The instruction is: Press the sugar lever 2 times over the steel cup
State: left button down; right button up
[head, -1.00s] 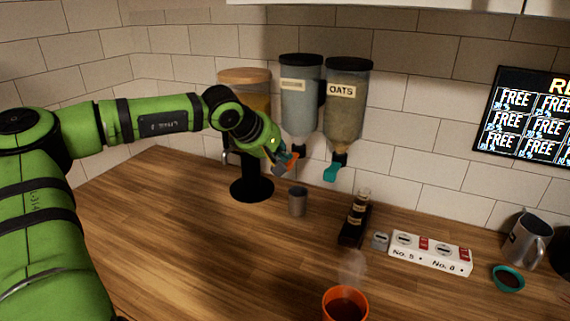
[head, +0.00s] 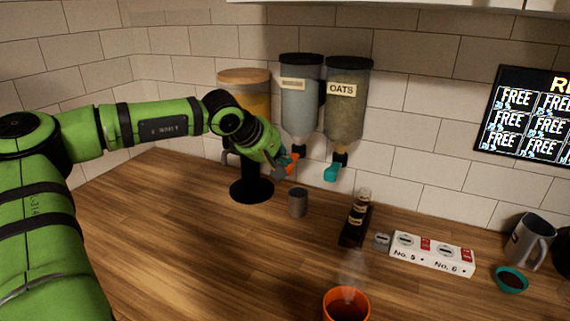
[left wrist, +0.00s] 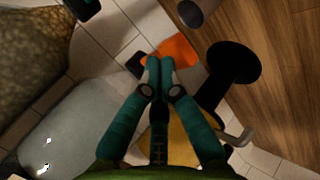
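The dispenser with pale contents (head: 300,112) hangs on the wall left of the oats dispenser; its label is too blurred to read. Its orange lever (head: 293,160) sticks out below it. The small grey steel cup (head: 297,202) stands upright on the counter below the lever; it also shows in the left wrist view (left wrist: 194,12). My left gripper (head: 284,167) is at the orange lever. In the left wrist view its fingertips (left wrist: 160,64) are together, with nothing between them, beside the orange lever (left wrist: 183,52); I cannot tell whether they touch it. My right gripper is not in view.
The oats dispenser (head: 347,110) with a teal lever (head: 333,172) hangs close on the right. A wooden-lidded dispenser on a black stand (head: 251,190) is behind my left gripper. A bottle holder (head: 355,222), white block (head: 431,253) and orange steaming cup (head: 346,306) stand on the counter.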

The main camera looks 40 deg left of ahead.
pick_arm(q)
jog(key=shift+f+b, duration=0.35)
jog(key=shift+f, duration=0.1)
dwell(0.5)
jog(key=shift+r+p, duration=1)
jog(key=shift+r, duration=0.75)
notch_tip(320, 180, up, 5)
jog(key=p, duration=0.3)
dwell(1.2)
